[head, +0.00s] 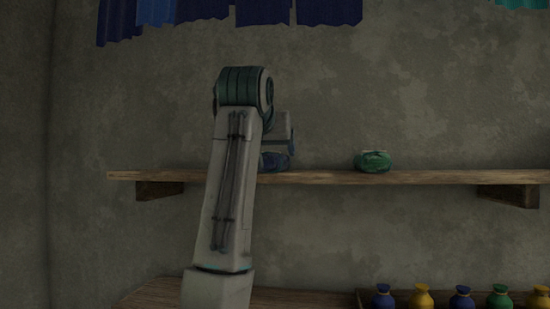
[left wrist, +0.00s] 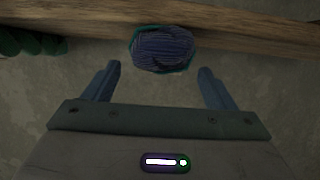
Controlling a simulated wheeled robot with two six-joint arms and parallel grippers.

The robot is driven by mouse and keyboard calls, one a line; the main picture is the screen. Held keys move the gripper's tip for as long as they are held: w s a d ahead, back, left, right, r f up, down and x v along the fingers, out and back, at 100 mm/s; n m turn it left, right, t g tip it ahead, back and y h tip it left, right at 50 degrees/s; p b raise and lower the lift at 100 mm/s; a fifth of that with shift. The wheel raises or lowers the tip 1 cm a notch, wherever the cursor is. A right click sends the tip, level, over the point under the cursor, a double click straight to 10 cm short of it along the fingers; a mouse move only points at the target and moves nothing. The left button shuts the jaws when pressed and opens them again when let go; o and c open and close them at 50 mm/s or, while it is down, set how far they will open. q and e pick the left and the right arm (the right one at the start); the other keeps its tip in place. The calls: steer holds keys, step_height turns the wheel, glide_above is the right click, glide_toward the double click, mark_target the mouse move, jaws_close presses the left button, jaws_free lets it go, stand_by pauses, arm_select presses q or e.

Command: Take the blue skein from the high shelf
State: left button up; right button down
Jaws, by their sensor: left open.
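The blue skein (head: 272,163) rests on the wooden shelf (head: 445,177), partly hidden behind my left arm in the head view. In the left wrist view the blue skein (left wrist: 163,48), with a teal-green band around its edge, lies at the shelf edge. My left gripper (left wrist: 159,72) is open. Its two blue fingers point toward the skein, one to each side, with nothing held between them. In the head view the left gripper (head: 284,143) is mostly hidden by its own arm. My right gripper is not in view.
A green skein (head: 373,161) sits on the shelf to the right; it also shows at the left wrist view's left edge (left wrist: 30,42). Blue cloths (head: 262,12) hang above. Several tied blue, yellow and green pouches (head: 421,297) stand below. The shelf's right part is clear.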

arm_select(q)
steer(key=p+x, duration=0.2)
steer(key=x, duration=0.1)
steer(key=shift+w+r, duration=0.15)
steer(key=shift+w, duration=0.15)
steer(key=shift+w+d, duration=0.1)
steer(key=shift+w, duration=0.05)
steer(key=shift+c, duration=0.5)
steer(key=c, duration=1)
steer(key=shift+c, duration=0.2)
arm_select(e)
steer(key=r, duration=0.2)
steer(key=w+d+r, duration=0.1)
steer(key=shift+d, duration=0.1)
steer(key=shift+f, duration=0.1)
